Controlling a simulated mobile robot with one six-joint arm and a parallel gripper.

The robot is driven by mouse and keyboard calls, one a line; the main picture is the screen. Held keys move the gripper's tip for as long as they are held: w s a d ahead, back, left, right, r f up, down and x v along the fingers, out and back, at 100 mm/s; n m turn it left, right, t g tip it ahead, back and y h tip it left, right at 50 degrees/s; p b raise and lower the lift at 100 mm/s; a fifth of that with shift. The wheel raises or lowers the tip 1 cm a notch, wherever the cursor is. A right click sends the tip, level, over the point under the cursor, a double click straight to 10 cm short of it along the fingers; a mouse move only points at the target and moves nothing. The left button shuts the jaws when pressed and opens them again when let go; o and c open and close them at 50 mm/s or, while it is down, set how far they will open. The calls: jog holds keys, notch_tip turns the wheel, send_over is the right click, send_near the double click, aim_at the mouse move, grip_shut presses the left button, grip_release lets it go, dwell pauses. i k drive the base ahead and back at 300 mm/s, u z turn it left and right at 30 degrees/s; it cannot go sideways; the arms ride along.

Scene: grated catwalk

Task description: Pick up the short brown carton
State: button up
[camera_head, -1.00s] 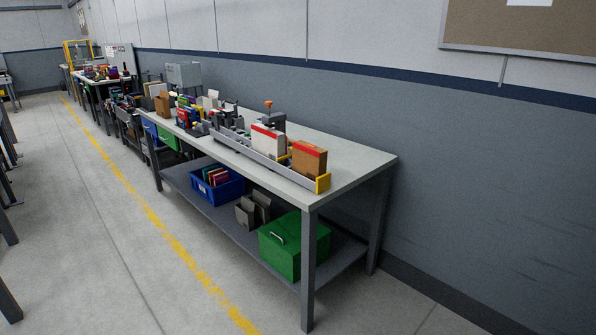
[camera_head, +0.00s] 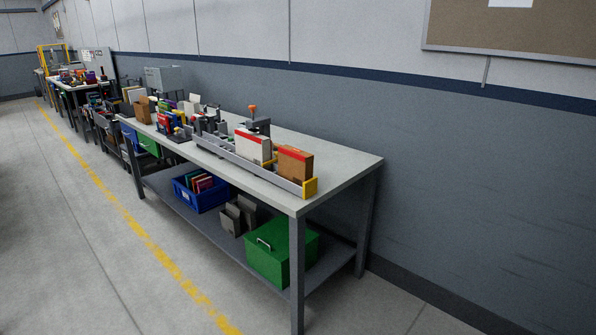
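A short brown carton (camera_head: 295,165) with a red band along its top stands upright near the right end of a long grey tray (camera_head: 236,160) on the workbench (camera_head: 335,165). A white carton (camera_head: 252,146) with a red top stands just left of it in the same tray. Another brown carton (camera_head: 143,109) stands farther back at the bench's far left end. My gripper is not in view.
A yellow end piece (camera_head: 310,187) closes the tray's near end. The lower shelf holds a green box (camera_head: 281,252), grey holders (camera_head: 237,214) and a blue bin (camera_head: 200,190). The bench's right end is clear. Open floor (camera_head: 95,270) lies at left, with a yellow line.

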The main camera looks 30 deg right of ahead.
aim_at(296, 170)
jog(key=i, duration=0.85)
jog(key=u, duration=0.05)
